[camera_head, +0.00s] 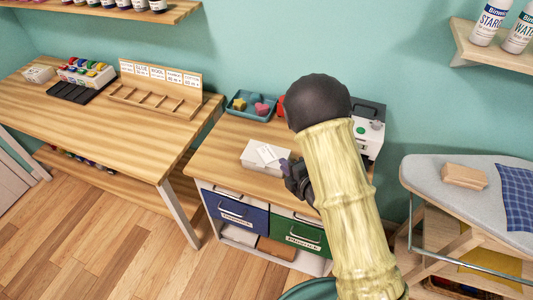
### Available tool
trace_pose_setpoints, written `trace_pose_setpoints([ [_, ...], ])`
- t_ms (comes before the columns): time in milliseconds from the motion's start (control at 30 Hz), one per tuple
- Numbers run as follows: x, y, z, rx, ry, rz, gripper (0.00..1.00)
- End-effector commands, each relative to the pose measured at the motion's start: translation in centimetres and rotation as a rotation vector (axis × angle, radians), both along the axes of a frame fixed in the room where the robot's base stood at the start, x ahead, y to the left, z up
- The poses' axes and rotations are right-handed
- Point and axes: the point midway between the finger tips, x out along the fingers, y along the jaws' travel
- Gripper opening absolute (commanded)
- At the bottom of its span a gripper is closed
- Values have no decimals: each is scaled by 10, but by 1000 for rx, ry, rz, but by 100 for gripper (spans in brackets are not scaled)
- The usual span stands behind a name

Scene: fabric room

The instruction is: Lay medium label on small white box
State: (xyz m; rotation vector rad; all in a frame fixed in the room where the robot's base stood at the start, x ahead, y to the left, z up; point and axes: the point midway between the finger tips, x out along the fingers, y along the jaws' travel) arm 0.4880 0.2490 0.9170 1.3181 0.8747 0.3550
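A small white box (252,157) sits on the wooden top of the drawer cabinet. A small white label-like piece (269,153) lies at an angle on its top; its size and print are too small to tell. My gripper (291,170) is dark and sits just right of the box, close to its right end. My arm hides much of it, so I cannot see whether its fingers are open or touch the box or label.
A blue tray (232,108) with colored shapes stands behind the box. A white device (371,138) is right of my arm. A wooden rack with cards (160,90) stands on the left table. An ironing board (425,178) is at right. The cabinet's front left top is clear.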

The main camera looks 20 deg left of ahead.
Motion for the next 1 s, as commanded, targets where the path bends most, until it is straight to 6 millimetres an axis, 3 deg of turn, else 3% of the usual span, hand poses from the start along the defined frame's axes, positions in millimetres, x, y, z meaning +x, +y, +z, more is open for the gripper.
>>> trace_pose_setpoints([
  [367, 0, 0, 2, 0, 0, 0, 13],
  [800, -16, -18, 65, 0, 0, -1, 13],
  [1000, -19, -21, 71, -1, 1, 0, 13],
])
